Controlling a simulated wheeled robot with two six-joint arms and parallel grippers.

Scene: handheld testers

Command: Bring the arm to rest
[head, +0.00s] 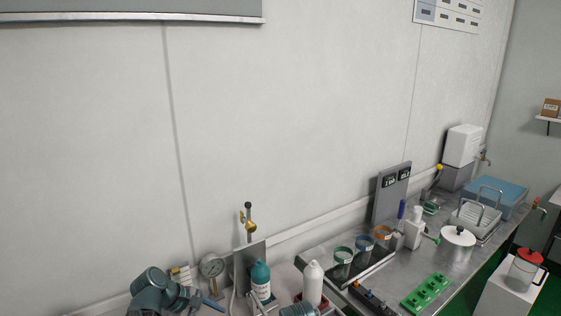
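Part of my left arm (150,282), grey-teal and jointed, rises at the bottom left edge. A small part of my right arm (298,310) shows at the bottom edge, right of the middle. Both are cut off by the frame. The fingertips of neither gripper can be made out clearly, so I cannot tell whether they are open or holding anything.
A gauge (212,266), a teal-capped bottle (261,283) and a white bottle (313,284) stand close to the arms. Coloured-rim cups (364,248), a green rack (426,292) and a lidded pot (457,246) stand farther right along the wall.

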